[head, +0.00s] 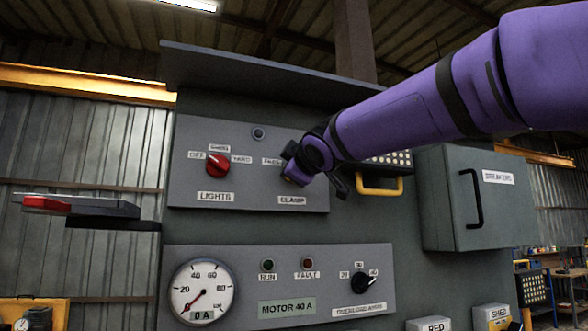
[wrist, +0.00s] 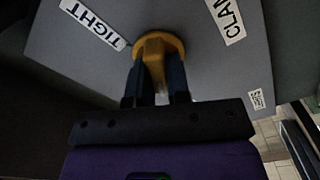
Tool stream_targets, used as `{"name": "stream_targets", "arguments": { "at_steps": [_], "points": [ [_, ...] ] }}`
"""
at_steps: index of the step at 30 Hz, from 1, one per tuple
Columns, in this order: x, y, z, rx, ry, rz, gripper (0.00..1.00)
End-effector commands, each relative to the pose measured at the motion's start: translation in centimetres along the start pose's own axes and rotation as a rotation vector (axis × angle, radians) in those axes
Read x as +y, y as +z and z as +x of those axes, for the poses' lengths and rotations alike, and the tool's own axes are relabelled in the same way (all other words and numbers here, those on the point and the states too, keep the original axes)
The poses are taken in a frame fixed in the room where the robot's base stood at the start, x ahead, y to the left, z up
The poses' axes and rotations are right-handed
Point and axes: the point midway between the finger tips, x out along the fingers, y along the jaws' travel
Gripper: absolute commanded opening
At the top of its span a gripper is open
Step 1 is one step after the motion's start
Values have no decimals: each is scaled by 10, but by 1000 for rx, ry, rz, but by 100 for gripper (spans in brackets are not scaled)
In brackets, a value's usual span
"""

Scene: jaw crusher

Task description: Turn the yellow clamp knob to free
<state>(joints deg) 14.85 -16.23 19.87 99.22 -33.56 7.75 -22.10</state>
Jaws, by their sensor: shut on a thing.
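The yellow clamp knob (wrist: 157,45) is on the grey panel in the wrist view, with a TIGHT label (wrist: 92,22) to its left and a partly cut-off CLAMP label (wrist: 228,20) to its right. My gripper (wrist: 158,80) is shut on the knob's grip, with a dark finger on each side. In the head view my gripper (head: 290,170) is at the right part of the upper panel, above the CLAMP label (head: 292,200). It hides the knob there, and the free label cannot be made out clearly. The knob's exact setting cannot be told.
The red lights knob (head: 218,165) is left of my gripper on the same panel. A yellow handle (head: 380,187) and a grey box (head: 478,197) with a black handle are to the right. Below is a panel with a gauge (head: 203,291) and a black overload knob (head: 365,283).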

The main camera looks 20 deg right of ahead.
Motion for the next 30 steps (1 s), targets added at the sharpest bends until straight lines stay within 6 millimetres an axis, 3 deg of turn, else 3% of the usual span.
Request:
{"name": "stream_targets", "arguments": {
  "at_steps": [5, 6, 9, 20, 30],
  "points": [
    [-2, 1, 0, -3, -3, -2, 0],
    [-2, 1, 0, -3, -3, -2, 24],
    [-1, 1, 0, -2, -3, -1, 43],
    [-1, -1, -6, 1, -1, -1, 43],
    [-1, -1, -61, 3, 0, 0, 43]
  ]
}}
